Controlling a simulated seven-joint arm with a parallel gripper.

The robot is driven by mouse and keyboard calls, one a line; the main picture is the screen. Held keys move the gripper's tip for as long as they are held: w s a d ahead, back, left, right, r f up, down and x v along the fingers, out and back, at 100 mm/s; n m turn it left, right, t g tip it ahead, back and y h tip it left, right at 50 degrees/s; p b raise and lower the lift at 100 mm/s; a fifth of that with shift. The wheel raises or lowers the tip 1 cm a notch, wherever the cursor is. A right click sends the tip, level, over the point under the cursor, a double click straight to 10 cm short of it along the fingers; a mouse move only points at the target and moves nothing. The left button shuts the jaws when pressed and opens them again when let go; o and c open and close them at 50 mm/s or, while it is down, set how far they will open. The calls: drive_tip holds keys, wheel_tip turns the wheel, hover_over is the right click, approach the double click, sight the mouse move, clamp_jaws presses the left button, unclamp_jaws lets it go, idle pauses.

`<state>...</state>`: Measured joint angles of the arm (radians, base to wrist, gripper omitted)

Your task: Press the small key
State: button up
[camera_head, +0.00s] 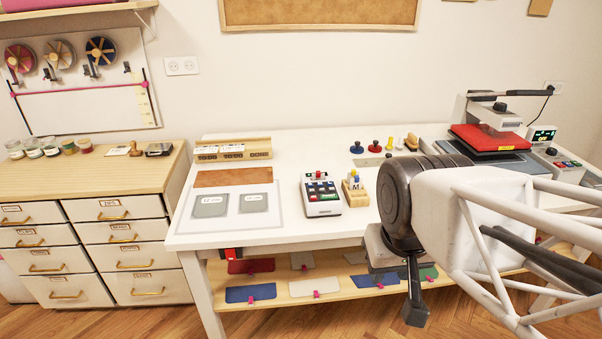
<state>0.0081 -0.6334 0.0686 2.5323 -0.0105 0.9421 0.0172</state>
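A small white keypad (321,193) with dark, red and green keys stands on the white table, left of my arm. Its key labels are too small to read, so I cannot tell which key is the small one. Another control box (567,163) with coloured keys stands at the far right by the heat press. My gripper (415,310) hangs at the table's front edge, right of and below the keypad, well apart from it. One dark finger shows pointing down; whether the gripper is open or shut cannot be told.
A wooden block with small pegs (355,192) stands right of the keypad. Two grey plates on a white mat (270,217) lie to its left. Several stamps (374,146) stand behind. The heat press (490,138) is at the right. A lower shelf (340,292) holds coloured cloths.

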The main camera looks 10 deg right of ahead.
clamp_jaws()
idle(1.4)
